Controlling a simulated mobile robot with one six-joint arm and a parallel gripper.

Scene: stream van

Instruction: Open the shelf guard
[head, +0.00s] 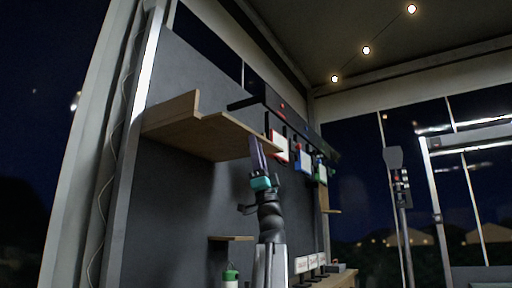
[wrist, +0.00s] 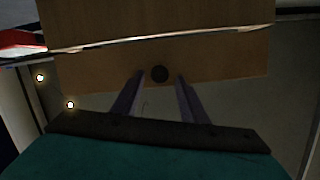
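A wooden shelf (head: 205,132) is fixed to the grey wall panel at upper left in the head view, with an upright wooden lip at its left end. In the wrist view a wooden board (wrist: 95,72), which looks like the shelf guard, carries a dark round knob (wrist: 160,74). A bright line separates it from another wooden surface (wrist: 150,20). My gripper (head: 255,147) is raised at the shelf's right end. In the wrist view its two purple fingers (wrist: 160,78) are apart, with the knob showing between their tips. I cannot tell whether they touch it.
A black rail (head: 275,110) with red, blue and green-edged cards runs right of the shelf. A smaller shelf (head: 230,238) and a green-topped bottle (head: 231,277) are below. Small signs (head: 308,263) stand on the counter. A dark stand (head: 400,190) is at right.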

